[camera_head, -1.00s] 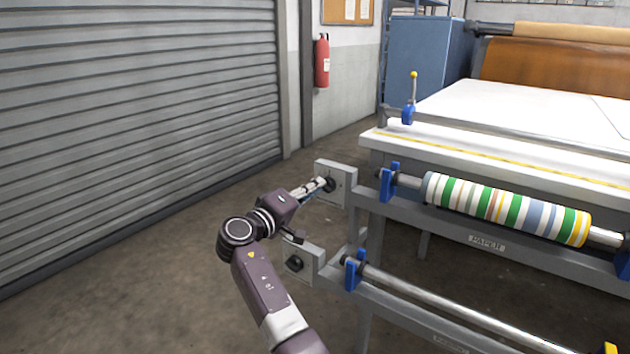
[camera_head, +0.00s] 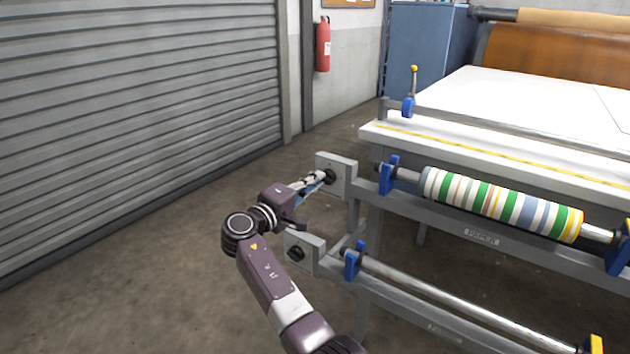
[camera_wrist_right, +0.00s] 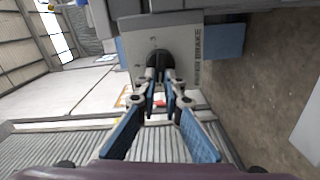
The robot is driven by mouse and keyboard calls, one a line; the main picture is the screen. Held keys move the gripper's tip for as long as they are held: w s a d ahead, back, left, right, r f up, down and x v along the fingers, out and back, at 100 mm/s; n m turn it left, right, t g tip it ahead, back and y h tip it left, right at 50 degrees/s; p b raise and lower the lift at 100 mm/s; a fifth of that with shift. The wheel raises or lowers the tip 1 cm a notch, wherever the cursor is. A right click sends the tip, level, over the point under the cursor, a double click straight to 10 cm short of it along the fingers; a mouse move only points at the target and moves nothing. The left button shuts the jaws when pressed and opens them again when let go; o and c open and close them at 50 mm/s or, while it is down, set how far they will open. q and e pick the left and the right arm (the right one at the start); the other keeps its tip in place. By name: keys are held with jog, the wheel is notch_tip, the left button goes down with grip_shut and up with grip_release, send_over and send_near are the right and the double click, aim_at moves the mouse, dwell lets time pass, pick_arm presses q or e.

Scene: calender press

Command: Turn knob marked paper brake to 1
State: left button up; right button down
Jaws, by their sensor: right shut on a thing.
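The paper brake knob (camera_head: 329,176) is a dark knob on a grey plate (camera_head: 347,168) at the left end of the press's upper rail. In the right wrist view the black knob (camera_wrist_right: 159,62) sits on a pale plate lettered "BRAKE" (camera_wrist_right: 198,52), turned sideways. My right gripper (camera_head: 322,178) reaches the knob from the left, with its fingertips closed on it. The wrist view shows the right gripper (camera_wrist_right: 160,82) with both fingers at the knob's sides. The fingers partly hide the knob, and its pointer setting cannot be read. My left gripper is not in view.
A second plate with a dark knob (camera_head: 296,254) sits lower, just under my right wrist. A striped paper roll (camera_head: 500,205) and a bare metal bar (camera_head: 450,300) run to the right. The floor left of the arm is clear up to the shutter (camera_head: 130,120).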

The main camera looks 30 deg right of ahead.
jog(key=c, duration=2.3)
grip_release()
jog(key=shift+c, duration=0.2)
jog(key=v, duration=1.2)
jog(key=shift+w, duration=0.1)
